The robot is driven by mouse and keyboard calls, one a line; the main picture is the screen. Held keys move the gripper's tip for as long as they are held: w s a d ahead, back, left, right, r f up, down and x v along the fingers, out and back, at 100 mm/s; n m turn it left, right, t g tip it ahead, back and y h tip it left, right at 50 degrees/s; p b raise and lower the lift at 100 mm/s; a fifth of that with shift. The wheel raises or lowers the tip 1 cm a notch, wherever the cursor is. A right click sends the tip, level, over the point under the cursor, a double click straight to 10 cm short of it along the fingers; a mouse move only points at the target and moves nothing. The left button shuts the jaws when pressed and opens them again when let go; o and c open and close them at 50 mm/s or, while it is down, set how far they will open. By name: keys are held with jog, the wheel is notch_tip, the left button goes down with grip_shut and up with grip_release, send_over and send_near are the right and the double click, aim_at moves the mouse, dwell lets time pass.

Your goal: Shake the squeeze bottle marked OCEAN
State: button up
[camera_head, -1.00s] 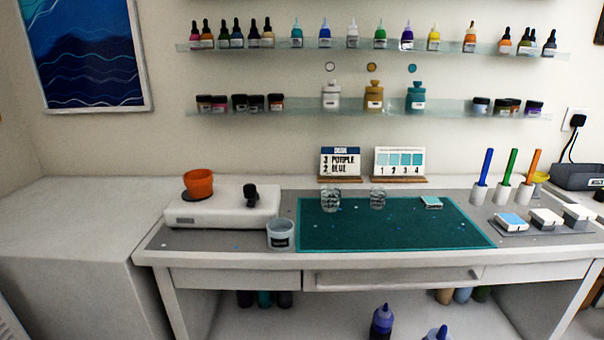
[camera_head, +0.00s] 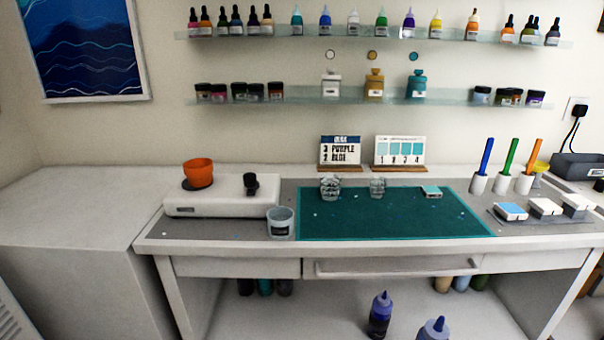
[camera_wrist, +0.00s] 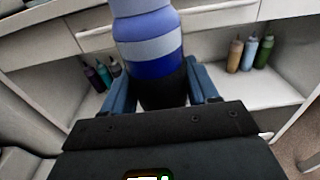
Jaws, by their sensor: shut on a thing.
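In the wrist view my gripper (camera_wrist: 162,88) is shut on a squeeze bottle (camera_wrist: 150,48). Its blue fingers press on both sides of the bottle's dark lower part. The bottle has lavender, pale grey and deep blue bands and runs out of the top of the picture. No lettering on it can be read. In the head view a lavender-blue bottle top (camera_head: 434,328) shows at the bottom edge and looks like the held one. A darker purple-blue bottle (camera_head: 380,316) stands left of it. My gripper is out of the head view.
The white desk (camera_head: 225,267) with a green mat (camera_head: 400,218) stands ahead, a closed drawer (camera_head: 395,268) at its front. Several bottles stand under it at left (camera_wrist: 103,75) and right (camera_wrist: 250,52). A cup (camera_head: 281,223) stands near the front edge. Wall shelves hold more bottles.

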aim_at(435, 336)
notch_tip(435, 336, up, 6)
jog(key=shift+r, duration=0.1)
notch_tip(435, 336, down, 4)
jog(key=shift+a+f, duration=0.1)
notch_tip(435, 336, down, 2)
jog(key=shift+r, duration=3.1)
notch_tip(435, 336, down, 4)
jog(key=shift+f, duration=1.05)
